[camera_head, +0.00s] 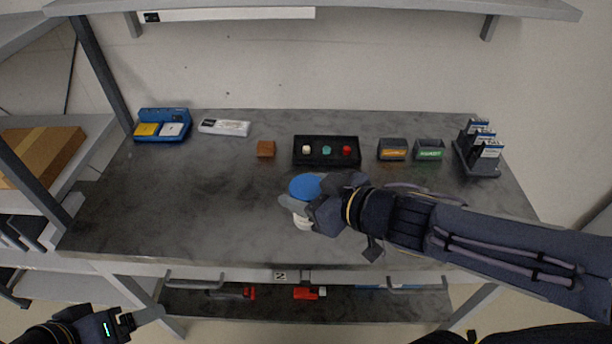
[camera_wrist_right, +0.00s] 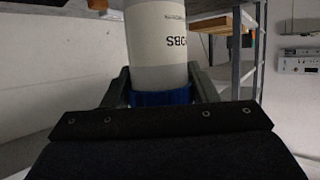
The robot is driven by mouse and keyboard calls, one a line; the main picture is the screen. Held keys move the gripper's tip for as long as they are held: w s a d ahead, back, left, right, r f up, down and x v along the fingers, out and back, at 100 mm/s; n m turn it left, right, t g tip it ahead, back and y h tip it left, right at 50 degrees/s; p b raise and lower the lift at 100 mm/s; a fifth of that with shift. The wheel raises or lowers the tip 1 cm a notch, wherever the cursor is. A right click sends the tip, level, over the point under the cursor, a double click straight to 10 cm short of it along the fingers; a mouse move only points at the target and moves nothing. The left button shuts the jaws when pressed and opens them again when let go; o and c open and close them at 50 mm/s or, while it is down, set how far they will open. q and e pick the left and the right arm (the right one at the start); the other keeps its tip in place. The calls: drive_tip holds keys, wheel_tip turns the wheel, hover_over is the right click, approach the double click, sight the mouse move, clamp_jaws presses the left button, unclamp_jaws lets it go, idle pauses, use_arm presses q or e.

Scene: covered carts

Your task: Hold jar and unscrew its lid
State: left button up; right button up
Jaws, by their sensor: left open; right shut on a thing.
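The jar (camera_head: 303,222) is white with a blue lid (camera_head: 305,186) and is near the front middle of the table. My right gripper (camera_head: 296,201) is shut around its upper part, just at or under the lid. In the right wrist view the white body (camera_wrist_right: 157,35) shows dark lettering, and the blue lid (camera_wrist_right: 160,98) lies between the fingers. I cannot tell whether the jar's base touches the table. My left gripper (camera_head: 133,318) is open and empty, low at the left, in front of the table and away from the jar.
On the table (camera_head: 190,210) stand a blue device (camera_head: 162,125), a white box (camera_head: 224,127), a brown cube (camera_head: 266,149), a black tray (camera_head: 326,150), two small bins (camera_head: 392,149) and a dark rack (camera_head: 477,160). The left front of the tabletop is clear.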

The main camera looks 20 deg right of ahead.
drive_tip(key=shift+s+r, duration=0.1)
drive_tip(key=shift+s, duration=0.1)
drive_tip(key=o, duration=0.5)
drive_tip(key=c, duration=0.9)
